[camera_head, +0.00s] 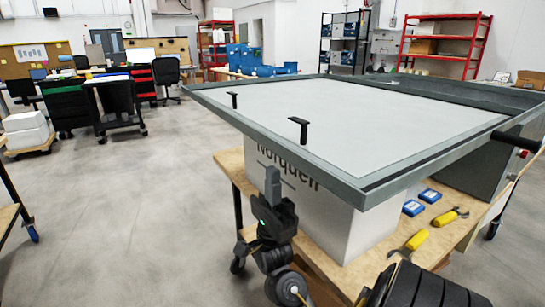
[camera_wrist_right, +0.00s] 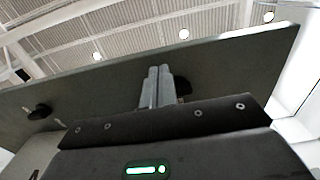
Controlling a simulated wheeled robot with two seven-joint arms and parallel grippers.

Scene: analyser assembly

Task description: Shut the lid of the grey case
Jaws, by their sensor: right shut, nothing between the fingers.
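The grey case (camera_head: 330,215) stands on a wooden-topped bench, with dark lettering on its pale front wall. Its lid (camera_head: 340,110) is a wide pale panel with a raised grey rim, and spreads out over the case, overhanging its front. Two black T-shaped pieces stand by the lid's left edge. My right gripper (camera_head: 272,182) points upward in front of the case, below the lid's near left edge. In the right wrist view its fingers (camera_wrist_right: 157,82) are together and empty, in front of the grey lid face (camera_wrist_right: 90,90). I cannot tell whether they touch it. My left gripper is not in view.
Two blue boxes (camera_head: 430,195) and yellow-handled tools (camera_head: 417,240) lie on the bench (camera_head: 355,272) right of the case. A black bar handle (camera_head: 518,141) shows at the right. Desks and shelves stand far behind.

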